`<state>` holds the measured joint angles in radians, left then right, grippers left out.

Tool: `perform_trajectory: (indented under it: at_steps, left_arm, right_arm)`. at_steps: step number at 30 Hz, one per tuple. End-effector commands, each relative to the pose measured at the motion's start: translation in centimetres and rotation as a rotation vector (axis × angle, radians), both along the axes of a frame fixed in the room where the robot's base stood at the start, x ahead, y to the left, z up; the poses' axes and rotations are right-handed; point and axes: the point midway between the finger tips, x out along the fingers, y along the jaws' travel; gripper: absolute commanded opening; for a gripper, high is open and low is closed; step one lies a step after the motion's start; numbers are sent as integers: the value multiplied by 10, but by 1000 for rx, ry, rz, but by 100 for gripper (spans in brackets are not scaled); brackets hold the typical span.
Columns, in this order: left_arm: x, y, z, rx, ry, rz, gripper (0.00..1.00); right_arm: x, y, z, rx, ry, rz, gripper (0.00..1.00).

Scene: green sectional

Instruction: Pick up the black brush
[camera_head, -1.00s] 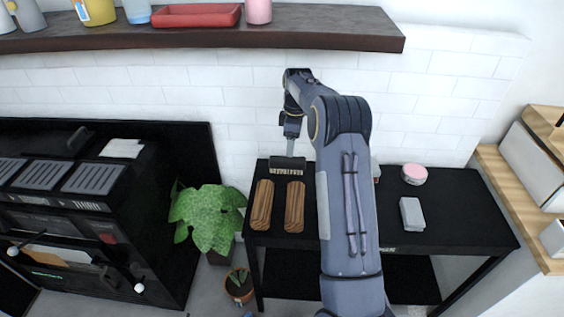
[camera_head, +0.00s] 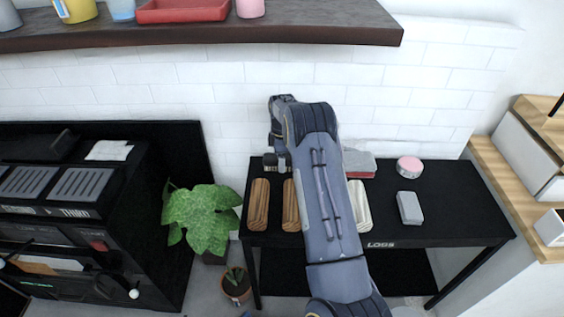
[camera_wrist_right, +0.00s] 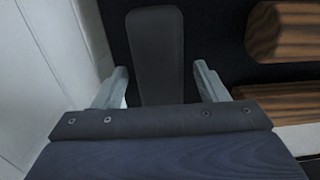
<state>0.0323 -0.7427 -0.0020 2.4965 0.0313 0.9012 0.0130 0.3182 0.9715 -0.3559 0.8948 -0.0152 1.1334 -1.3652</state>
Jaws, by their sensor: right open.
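The black brush (camera_wrist_right: 157,55) shows in the right wrist view as a long dark block. Its near end lies between the two pale fingers of my right gripper (camera_wrist_right: 160,86), with a gap on both sides. The gripper is open and not closed on it. The gripper's fingers are hidden there too. My left gripper is not in view.
Brown wooden blocks (camera_head: 258,206) lie in front of the brush, and a pale one (camera_head: 360,207) is right of my arm. A red and grey item (camera_head: 360,163), a pink round tin (camera_head: 409,166) and a grey block (camera_head: 410,208) are farther right. A dark shelf (camera_head: 300,28) hangs above.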

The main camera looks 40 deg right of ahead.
Motion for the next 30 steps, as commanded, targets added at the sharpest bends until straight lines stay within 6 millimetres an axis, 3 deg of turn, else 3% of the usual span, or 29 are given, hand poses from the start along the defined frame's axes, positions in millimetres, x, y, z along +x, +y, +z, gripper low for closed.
perform_trajectory:
  at_steps: [2,14,23,30]
  left_arm:
    - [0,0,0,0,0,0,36]
    - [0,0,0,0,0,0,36]
    - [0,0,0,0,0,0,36]
    - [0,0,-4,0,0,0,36]
  right_arm:
    - [0,0,0,0,0,0,66]
    - [0,0,1,-1,-1,0,16]
    - [1,0,4,-1,-2,0,16]
    - [1,-1,29,-2,-6,-1,16]
